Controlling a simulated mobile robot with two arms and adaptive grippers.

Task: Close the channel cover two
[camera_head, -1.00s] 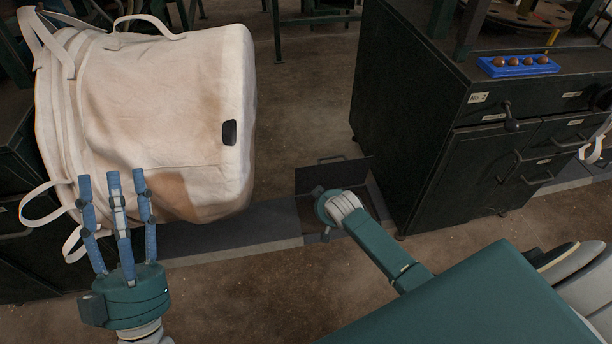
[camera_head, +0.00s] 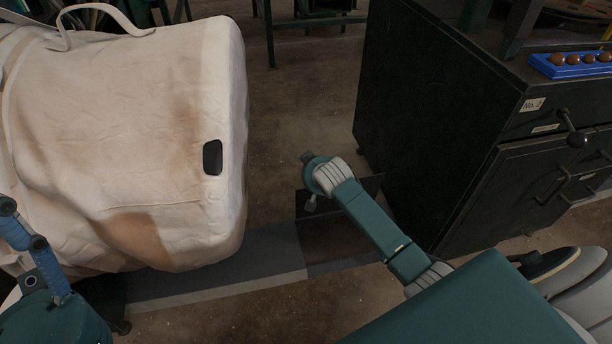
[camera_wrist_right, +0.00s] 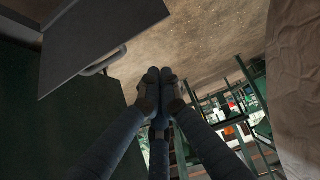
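The channel cover two is a dark flat plate standing raised at the open channel; in the head view (camera_head: 372,187) my right arm partly hides it. In the right wrist view the cover (camera_wrist_right: 100,35) fills the upper left, with a metal bar handle (camera_wrist_right: 103,63) on its lower edge. My right gripper (camera_wrist_right: 162,75) has its fingertips together, empty, to the right of the handle and apart from it in that picture.
A large pale bulk bag (camera_head: 130,140) fills the left. A dark cabinet (camera_head: 440,130) stands right of the channel, with a blue tray (camera_head: 570,68) on top. A closed grey channel plate (camera_head: 220,268) lies left of the opening (camera_head: 345,240). Brown floor lies in front.

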